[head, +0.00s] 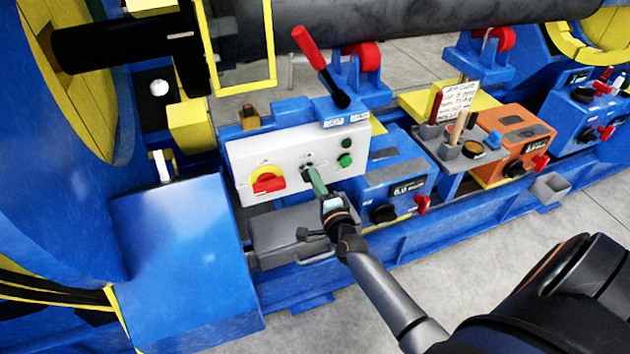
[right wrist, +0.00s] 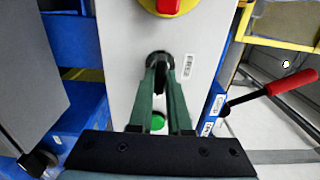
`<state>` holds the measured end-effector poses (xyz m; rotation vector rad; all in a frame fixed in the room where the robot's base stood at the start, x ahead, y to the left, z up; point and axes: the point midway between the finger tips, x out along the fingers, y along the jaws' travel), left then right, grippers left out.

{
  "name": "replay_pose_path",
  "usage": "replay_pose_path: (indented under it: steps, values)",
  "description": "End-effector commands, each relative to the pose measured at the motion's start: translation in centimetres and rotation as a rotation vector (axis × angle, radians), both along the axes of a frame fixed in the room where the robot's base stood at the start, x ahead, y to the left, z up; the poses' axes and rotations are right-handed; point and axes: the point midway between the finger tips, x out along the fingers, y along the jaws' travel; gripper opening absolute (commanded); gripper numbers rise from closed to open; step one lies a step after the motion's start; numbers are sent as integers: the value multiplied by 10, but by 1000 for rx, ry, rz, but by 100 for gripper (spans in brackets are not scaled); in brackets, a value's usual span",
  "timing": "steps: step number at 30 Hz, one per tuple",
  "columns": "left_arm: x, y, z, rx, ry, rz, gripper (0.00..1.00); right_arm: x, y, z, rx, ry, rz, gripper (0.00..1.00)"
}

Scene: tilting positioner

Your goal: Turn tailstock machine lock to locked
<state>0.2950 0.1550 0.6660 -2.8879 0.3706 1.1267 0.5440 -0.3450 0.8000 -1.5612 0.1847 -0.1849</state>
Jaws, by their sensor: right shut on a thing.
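The white control panel (head: 240,170) carries a small black rotary switch (head: 306,169) at its middle, which I take to be the machine lock. The switch also shows in the right wrist view (right wrist: 158,58), with a small label beside it that is too blurred to read. My right gripper (head: 314,176) reaches the panel from the front, and its green fingers (right wrist: 161,72) are shut on the switch's narrow handle. The fingers hide much of the handle, so its exact angle cannot be told. My left gripper is not in view.
A red and yellow rotary switch (head: 267,180) sits left on the panel, with green buttons (head: 345,160) at its right. A red-handled lever (head: 309,48) rises behind. A grey box (head: 290,232) lies below, and a blue box (head: 395,185) stands right.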

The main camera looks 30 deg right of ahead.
Motion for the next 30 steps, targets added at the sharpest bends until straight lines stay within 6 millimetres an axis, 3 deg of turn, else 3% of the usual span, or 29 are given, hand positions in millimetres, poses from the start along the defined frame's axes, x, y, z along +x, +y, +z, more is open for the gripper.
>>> replay_pose_path:
  steps: [14, 15, 22, 30]
  values:
    - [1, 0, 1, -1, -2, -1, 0, 1, -1, 3, 15, -11, -2, 0]
    - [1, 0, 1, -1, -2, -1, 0, 1, -1, 3, 15, -11, -2, 18]
    - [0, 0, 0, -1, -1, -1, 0, 1, -1, 2, 14, -7, -1, 44]
    - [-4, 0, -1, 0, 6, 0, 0, 0, 0, 1, 13, -4, 0, 46]
